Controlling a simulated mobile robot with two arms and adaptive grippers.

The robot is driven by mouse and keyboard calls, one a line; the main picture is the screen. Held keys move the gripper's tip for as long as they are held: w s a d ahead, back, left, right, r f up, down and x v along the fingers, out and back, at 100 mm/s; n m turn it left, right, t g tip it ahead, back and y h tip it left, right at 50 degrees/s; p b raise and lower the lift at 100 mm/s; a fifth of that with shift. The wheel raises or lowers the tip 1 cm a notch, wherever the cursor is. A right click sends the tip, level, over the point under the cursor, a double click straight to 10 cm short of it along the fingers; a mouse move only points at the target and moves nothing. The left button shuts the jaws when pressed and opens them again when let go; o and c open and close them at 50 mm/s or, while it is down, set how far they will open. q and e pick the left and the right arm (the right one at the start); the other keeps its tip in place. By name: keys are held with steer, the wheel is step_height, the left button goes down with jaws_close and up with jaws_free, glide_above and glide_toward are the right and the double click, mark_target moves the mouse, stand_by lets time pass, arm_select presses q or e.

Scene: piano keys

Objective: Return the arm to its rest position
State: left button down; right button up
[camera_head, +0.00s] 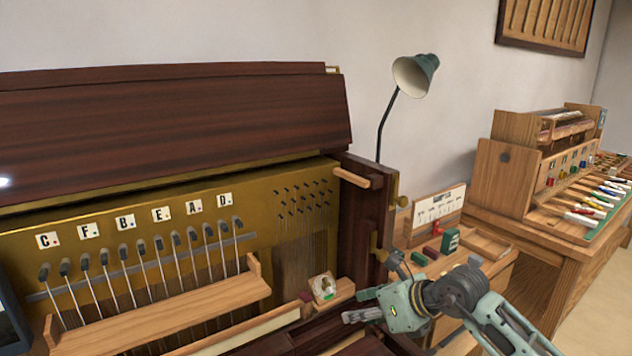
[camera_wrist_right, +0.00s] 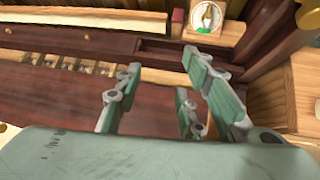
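My right gripper (camera_head: 362,304) reaches in from the lower right in the head view, over the right end of the piano's key area. In the wrist view the right gripper (camera_wrist_right: 162,82) shows its green and grey fingers spread apart, with nothing between them. Dark red-brown wood of the piano (camera_wrist_right: 60,82) lies beyond the fingers. My left gripper is not in the head view.
The opened piano (camera_head: 170,125) shows several hammers and letter tiles (camera_head: 88,230). A small block with a round picture (camera_head: 323,288) sits just left of the right gripper; it also shows in the wrist view (camera_wrist_right: 207,17). A lamp (camera_head: 414,75) and side tables (camera_head: 572,245) stand right.

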steer(key=s+a+r+m+t+y, duration=0.55)
steer(key=s+a+r+y, duration=0.35)
steer(key=r, duration=0.3)
steer(key=w+d+m+t+h, duration=0.2)
steer(key=d+m+t+h, duration=0.8)
steer(key=m, duration=0.9)
steer(key=s+d+f+m+g+h, duration=0.3)
steer(key=d+f+m+h, duration=0.1)
steer(key=d+f+m, duration=0.25)
steer(key=s+d+f+m+g+h, duration=0.25)
steer(key=d+f+m+h, duration=0.2)
steer(key=f, duration=0.25)
steer(key=s+a+f+m+g+y, duration=0.1)
steer(key=s+f+m+g, duration=0.2)
steer(key=s+f+g, duration=0.75)
steer(key=s+f+m+g+y, duration=0.25)
steer(key=s+f, duration=0.55)
steer(key=s, duration=0.7)
step_height(320, 180, down, 27)
steer(key=s+g+h, duration=0.1)
steer(key=s, duration=0.1)
steer(key=s+d+f+g, duration=0.1)
steer(key=s+d+f, duration=0.2)
steer(key=s+f, duration=1.2)
steer(key=shift+s+f+g, duration=0.2)
steer(key=shift+s+g, duration=0.1)
steer(key=shift+s, duration=0.5)
